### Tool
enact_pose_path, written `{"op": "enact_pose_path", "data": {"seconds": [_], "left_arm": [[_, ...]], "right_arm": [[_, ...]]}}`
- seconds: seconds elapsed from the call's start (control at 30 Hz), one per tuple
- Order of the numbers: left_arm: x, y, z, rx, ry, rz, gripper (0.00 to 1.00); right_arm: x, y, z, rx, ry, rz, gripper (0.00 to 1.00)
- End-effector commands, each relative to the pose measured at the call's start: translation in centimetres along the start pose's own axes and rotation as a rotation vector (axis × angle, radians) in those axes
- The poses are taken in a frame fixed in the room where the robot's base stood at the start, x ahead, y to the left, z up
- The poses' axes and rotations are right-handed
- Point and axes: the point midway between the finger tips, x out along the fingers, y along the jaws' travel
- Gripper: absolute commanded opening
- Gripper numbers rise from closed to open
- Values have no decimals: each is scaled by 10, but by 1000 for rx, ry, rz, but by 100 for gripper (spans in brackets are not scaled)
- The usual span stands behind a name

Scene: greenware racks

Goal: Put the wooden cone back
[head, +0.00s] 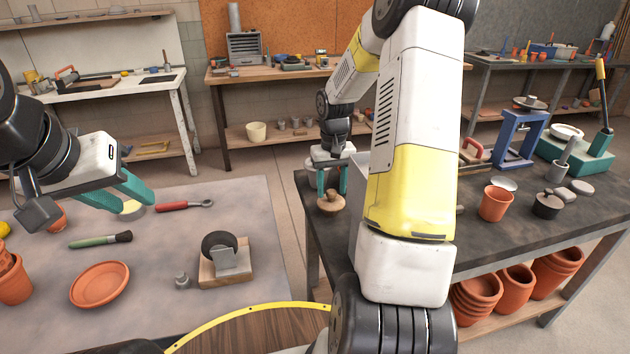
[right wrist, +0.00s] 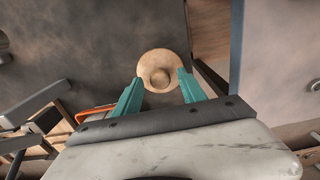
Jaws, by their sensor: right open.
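The wooden cone (head: 331,202) is a pale, round wooden piece at the left edge of the dark table (head: 468,250). In the right wrist view the cone (right wrist: 162,60) shows from above as a disc with a raised round middle. My right gripper (head: 332,187) points down over it, its teal fingers open. In the right wrist view the fingertips (right wrist: 160,77) stand on either side of the cone's near part; I cannot tell whether they touch it.
My right arm hides part of the dark table. A terracotta pot (head: 495,203), a dark lidded jar (head: 547,204) and a blue press (head: 520,140) stand further right.

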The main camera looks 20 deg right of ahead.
Motion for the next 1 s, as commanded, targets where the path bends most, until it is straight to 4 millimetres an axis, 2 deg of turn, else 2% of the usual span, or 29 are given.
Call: {"op": "enact_pose_path", "data": {"seconds": [0.1, 0.3, 0.4, 0.57, 0.67, 0.77, 0.83, 1.0], "left_arm": [[0, 0, 0, 0, 0, 0, 36], [0, 0, 0, 0, 0, 0, 36], [0, 0, 0, 0, 0, 0, 36], [0, 0, 0, 0, 0, 0, 36], [0, 0, 0, 0, 0, 0, 36], [0, 0, 0, 0, 0, 0, 36], [0, 0, 0, 0, 0, 0, 36], [0, 0, 0, 0, 0, 0, 36]], "right_arm": [[-28, 0, -2, 1, 8, 1, 48], [-70, 0, -1, 0, 6, 1, 48], [-86, 0, -1, 0, 4, 0, 48], [-101, -1, 0, -1, 4, 0, 48], [-114, -6, 6, -7, 21, 2, 48], [-139, -19, 23, -20, 68, 3, 48], [-161, -32, 42, -33, 118, 0, 48], [-206, -64, 104, -61, 255, -29, 48]]}}
